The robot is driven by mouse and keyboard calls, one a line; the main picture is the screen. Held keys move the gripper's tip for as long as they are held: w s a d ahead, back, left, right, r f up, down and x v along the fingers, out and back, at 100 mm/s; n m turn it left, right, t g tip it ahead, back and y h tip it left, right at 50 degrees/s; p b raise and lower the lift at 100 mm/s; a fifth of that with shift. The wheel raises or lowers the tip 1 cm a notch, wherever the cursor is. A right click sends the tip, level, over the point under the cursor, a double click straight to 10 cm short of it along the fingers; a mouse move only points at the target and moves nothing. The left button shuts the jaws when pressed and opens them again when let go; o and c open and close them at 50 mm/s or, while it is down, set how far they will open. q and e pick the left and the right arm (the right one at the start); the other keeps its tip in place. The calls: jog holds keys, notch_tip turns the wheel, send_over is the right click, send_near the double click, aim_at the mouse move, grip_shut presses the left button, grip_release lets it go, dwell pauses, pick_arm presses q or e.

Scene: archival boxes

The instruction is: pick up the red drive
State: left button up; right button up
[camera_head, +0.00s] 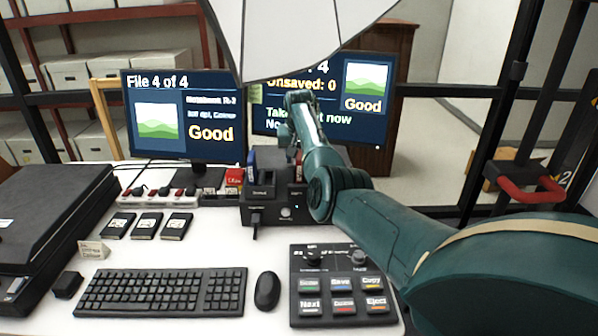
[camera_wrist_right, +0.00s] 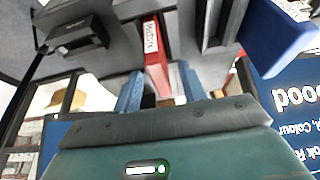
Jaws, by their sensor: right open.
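The red drive (camera_wrist_right: 155,58) with a white label stands upright in the wrist view, by the dark dock. My right gripper (camera_wrist_right: 160,92) is open, with one blue-grey finger on each side of the drive's near end. I cannot tell whether the fingers touch it. In the head view, a red edge of the drive (camera_head: 298,172) shows beside my right wrist, above the black dock (camera_head: 272,208). My arm hides most of the gripper there. My left gripper is in neither view.
A blue drive (camera_wrist_right: 280,38) stands close to my right gripper. Two monitors (camera_head: 183,120) rise behind the dock. A keyboard (camera_head: 162,291), mouse (camera_head: 267,291) and button panel (camera_head: 341,285) occupy the front. Several black drives (camera_head: 147,226) lie left of the dock.

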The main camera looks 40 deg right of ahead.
jog(key=shift+b+x, duration=0.6)
jog(key=shift+x, duration=0.85)
jog(key=shift+r, duration=0.1)
jog(key=shift+c, duration=0.2)
grip_shut()
